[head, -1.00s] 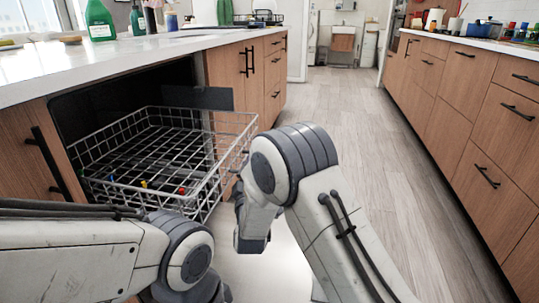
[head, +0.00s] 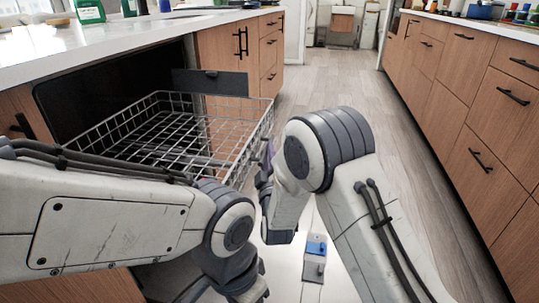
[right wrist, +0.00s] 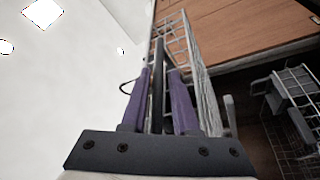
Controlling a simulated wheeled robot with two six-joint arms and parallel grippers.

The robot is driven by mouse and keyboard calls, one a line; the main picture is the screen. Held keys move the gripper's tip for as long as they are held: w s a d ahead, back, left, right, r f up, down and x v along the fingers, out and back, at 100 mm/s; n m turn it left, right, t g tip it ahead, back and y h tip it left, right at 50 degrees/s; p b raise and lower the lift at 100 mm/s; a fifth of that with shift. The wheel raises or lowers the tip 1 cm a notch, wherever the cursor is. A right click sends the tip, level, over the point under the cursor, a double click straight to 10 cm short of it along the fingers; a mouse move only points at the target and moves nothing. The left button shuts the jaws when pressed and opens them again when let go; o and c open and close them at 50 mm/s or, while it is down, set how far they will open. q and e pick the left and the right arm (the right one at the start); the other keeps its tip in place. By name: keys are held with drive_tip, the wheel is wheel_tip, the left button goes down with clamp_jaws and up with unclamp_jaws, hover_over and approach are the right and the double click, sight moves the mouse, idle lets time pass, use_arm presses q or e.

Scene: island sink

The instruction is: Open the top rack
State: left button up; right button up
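The top rack (head: 165,122) is a wire basket extending out of the dark dishwasher opening under the left counter. My right gripper (head: 267,152) is at the rack's near right side, mostly hidden behind my right arm in the head view. In the right wrist view, the two purple fingers (right wrist: 160,82) stand apart on either side of a dark upright bar (right wrist: 158,60). A gap seems to show beside the bar, and I cannot tell if they touch it. The rack's wire side (right wrist: 203,90) is just right of them. My left arm covers the rack's near left part; its gripper is not visible.
Wooden drawers (head: 475,95) line the right side. The floor aisle (head: 345,85) between them is clear.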

drive_tip(key=shift+o, duration=0.6)
drive_tip(key=p+v, duration=0.2)
drive_tip(key=v, duration=0.8)
drive_tip(key=shift+s+p, duration=0.2)
drive_tip(key=shift+p, duration=0.15)
drive_tip(key=shift+w, duration=0.1)
